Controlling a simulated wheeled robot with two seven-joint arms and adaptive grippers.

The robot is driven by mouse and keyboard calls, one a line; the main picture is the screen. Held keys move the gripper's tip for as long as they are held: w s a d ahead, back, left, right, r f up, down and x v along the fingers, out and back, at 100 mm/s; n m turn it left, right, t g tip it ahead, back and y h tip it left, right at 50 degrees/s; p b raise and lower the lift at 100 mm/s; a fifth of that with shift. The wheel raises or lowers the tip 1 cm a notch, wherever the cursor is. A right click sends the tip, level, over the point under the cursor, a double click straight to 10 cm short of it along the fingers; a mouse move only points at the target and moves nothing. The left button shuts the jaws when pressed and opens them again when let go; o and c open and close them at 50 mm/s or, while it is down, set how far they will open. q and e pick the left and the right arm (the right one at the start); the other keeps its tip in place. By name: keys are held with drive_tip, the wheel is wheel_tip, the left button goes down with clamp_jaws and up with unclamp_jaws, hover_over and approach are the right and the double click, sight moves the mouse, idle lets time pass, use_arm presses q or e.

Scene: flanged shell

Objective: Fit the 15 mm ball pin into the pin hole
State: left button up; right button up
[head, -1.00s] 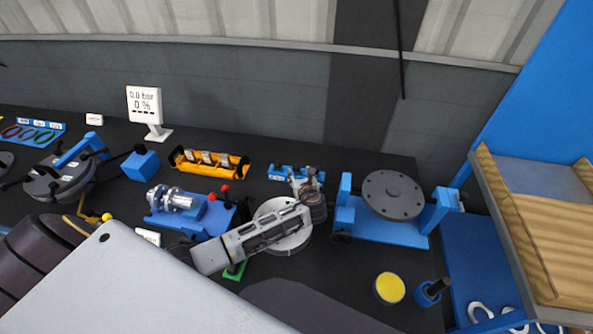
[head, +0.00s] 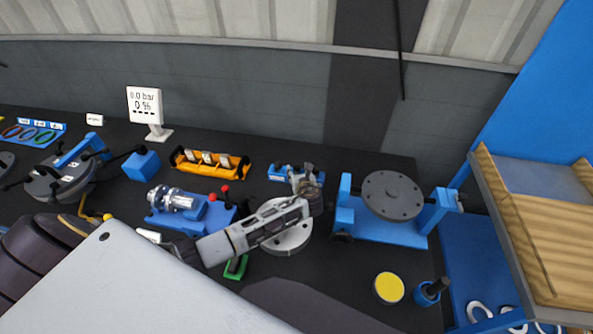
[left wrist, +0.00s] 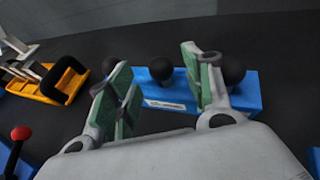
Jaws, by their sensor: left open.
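Black ball pins stand in a small blue rack (left wrist: 252,92) with a white label. In the left wrist view one ball pin (left wrist: 161,68) shows between the fingers, and a second ball pin (left wrist: 233,68) stands behind the right finger. My left gripper (left wrist: 155,70) is open, its green-padded fingers spread on either side of the middle pin. Contact is not visible. In the head view my left gripper (head: 304,176) is over the right end of the blue rack (head: 277,173) and hides part of it. I cannot make out the pin hole. My right gripper is not in view.
A grey disc (head: 290,238) lies under my left forearm. A dark flanged disc (head: 393,195) sits on a blue stand to the right. An orange tray (head: 210,163) and a blue fixture with red knobs (head: 190,208) are to the left. A yellow-topped cylinder (head: 389,288) stands front right.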

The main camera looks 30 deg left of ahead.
use_arm(q)
drive_tip(key=shift+x, duration=1.15)
clamp_jaws()
drive_tip(key=shift+r, duration=0.1)
wheel_tip(320, 180, up, 10)
idle(0.6)
idle(0.5)
